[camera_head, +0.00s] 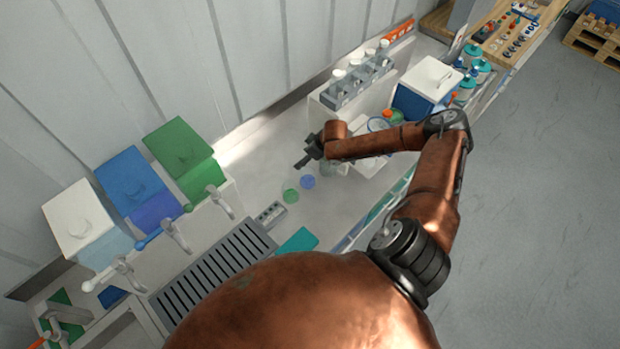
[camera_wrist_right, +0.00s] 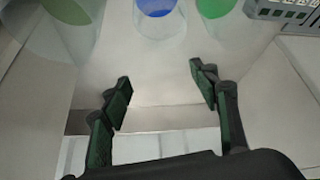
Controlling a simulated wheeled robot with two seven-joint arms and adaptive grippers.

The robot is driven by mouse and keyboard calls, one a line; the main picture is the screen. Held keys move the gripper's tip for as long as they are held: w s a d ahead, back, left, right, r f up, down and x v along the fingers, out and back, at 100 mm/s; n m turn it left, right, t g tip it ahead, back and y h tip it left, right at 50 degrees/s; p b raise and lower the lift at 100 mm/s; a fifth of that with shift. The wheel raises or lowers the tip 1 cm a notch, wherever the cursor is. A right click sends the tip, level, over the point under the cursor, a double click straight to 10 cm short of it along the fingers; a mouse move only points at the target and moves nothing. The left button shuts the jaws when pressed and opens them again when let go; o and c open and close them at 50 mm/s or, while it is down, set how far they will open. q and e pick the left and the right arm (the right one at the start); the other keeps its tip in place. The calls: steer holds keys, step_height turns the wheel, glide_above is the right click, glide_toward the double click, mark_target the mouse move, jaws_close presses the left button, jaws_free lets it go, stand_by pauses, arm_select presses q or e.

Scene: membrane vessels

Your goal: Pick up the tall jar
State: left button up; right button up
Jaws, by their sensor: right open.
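Three clear jars with coloured discs stand on the counter. One disc is green (camera_head: 290,196) and one is blue (camera_head: 307,182). A third clear jar (camera_head: 327,169) stands partly hidden beside my right gripper (camera_head: 304,159). In the right wrist view, the blue-disc jar (camera_wrist_right: 158,22) is ahead of the open fingers (camera_wrist_right: 160,88). A green-disc jar (camera_wrist_right: 215,25) is to its right, and a larger-looking clear jar with green (camera_wrist_right: 70,35) is at the upper left. I cannot tell surely which is the tall jar. My right gripper is empty. My left gripper is not in view.
White, blue and green lidded boxes (camera_head: 180,155) line the wall at left, with taps in front. A slotted grey grate (camera_head: 210,270) lies below them. A grey rack (camera_head: 358,82) and a blue cooler with white lid (camera_head: 428,82) stand at the back. Counter left of the jars is clear.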

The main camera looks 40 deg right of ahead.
mark_target(309, 170)
steer(key=shift+g, duration=0.5)
steer(key=s+f, duration=0.3)
steer(key=shift+s, duration=0.25)
step_height(309, 170, down, 3)
steer(key=shift+w+a+r+m, duration=0.15)
steer(key=shift+r+m, duration=0.05)
steer(key=shift+m, duration=0.1)
steer(key=shift+p+x, duration=0.8)
steer(key=shift+x, duration=1.95)
steer(key=c, duration=0.9)
